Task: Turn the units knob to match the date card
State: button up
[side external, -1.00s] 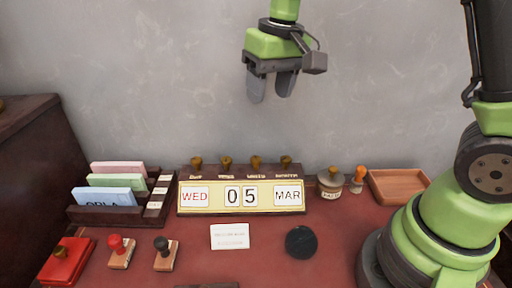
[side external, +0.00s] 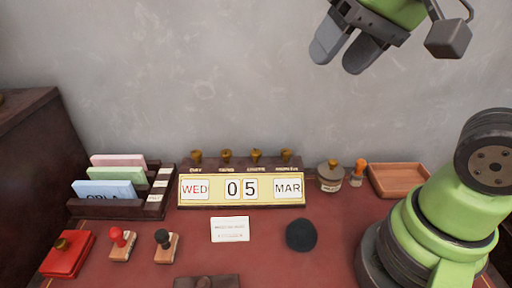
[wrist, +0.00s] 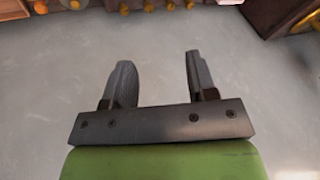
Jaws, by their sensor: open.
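A desk calendar (side external: 216,204) with a cream front stands at the back of the red desk and reads WED, 05, MAR. A row of brass knobs sits on its dark top. The units knob (side external: 256,156) appears to be the third from the left; its label is too small to read surely. The white date card (side external: 230,229) lies on the desk in front of the calendar; its print is illegible. My gripper (side external: 340,58) is open and empty, high above and to the right of the calendar. Its two fingers (wrist: 160,75) stand apart in the wrist view.
A card rack (side external: 120,208) stands left of the calendar. A red pad (side external: 68,256) and two stamps (side external: 122,246) lie at front left. A dark round pad (side external: 301,235) lies right of the card.

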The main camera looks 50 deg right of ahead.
jog(key=m+g+h, duration=0.2)
jog(key=m+g, duration=0.2)
jog(key=g, duration=0.2)
send_over(256, 151)
notch_tip(256, 151, down, 15)
notch_tip(256, 151, down, 9)
jog(key=shift+f, duration=0.15)
jog(key=c, duration=0.9)
